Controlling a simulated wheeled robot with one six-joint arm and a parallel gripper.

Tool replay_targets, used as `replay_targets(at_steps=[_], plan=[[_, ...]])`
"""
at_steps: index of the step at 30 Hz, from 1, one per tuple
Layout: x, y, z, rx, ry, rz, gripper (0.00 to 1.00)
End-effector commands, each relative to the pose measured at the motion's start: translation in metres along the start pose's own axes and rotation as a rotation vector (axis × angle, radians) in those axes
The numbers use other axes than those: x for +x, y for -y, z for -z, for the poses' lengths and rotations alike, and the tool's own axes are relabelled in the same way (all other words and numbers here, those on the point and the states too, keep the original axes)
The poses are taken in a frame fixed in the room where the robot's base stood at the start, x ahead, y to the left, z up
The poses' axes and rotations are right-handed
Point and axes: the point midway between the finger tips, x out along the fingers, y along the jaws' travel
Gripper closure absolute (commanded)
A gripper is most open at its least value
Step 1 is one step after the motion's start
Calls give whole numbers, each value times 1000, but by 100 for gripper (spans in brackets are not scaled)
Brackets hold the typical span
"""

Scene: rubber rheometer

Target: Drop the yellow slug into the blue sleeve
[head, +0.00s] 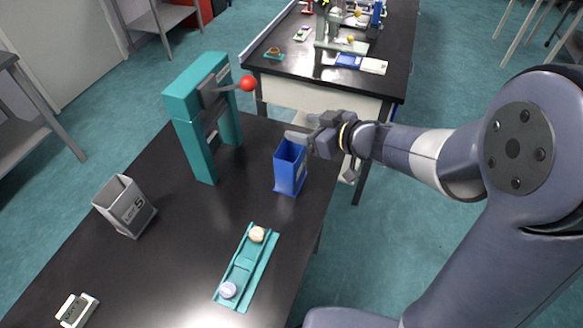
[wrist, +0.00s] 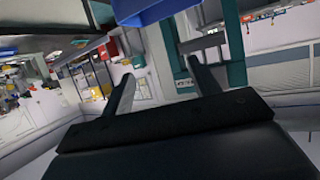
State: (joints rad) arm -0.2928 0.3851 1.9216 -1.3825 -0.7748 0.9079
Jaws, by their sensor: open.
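The blue sleeve (head: 289,174) is an open-topped upright box near the right edge of the dark table; its blue wall also shows at the top of the wrist view (wrist: 150,10). My gripper (head: 298,138) is at the sleeve's upper rim, coming in from the right. In the wrist view its two fingers (wrist: 155,65) are spread with nothing between them. I see no clearly yellow slug in either view. The inside of the sleeve is mostly hidden.
A teal press (head: 196,123) with a red-knobbed lever (head: 248,84) stands left of the sleeve. A grey open box (head: 126,208) stands at the left. A small white-and-dark item (head: 76,310) lies at the near left. Another bench with equipment is behind.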

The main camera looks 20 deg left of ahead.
Motion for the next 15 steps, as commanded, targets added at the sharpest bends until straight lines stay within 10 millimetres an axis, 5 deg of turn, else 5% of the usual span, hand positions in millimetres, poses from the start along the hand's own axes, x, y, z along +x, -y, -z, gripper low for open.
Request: replay_targets(at_steps=[8, 15], plan=[[-5, -1, 0, 1, -1, -2, 42], [-47, -2, 2, 0, -2, -7, 42]])
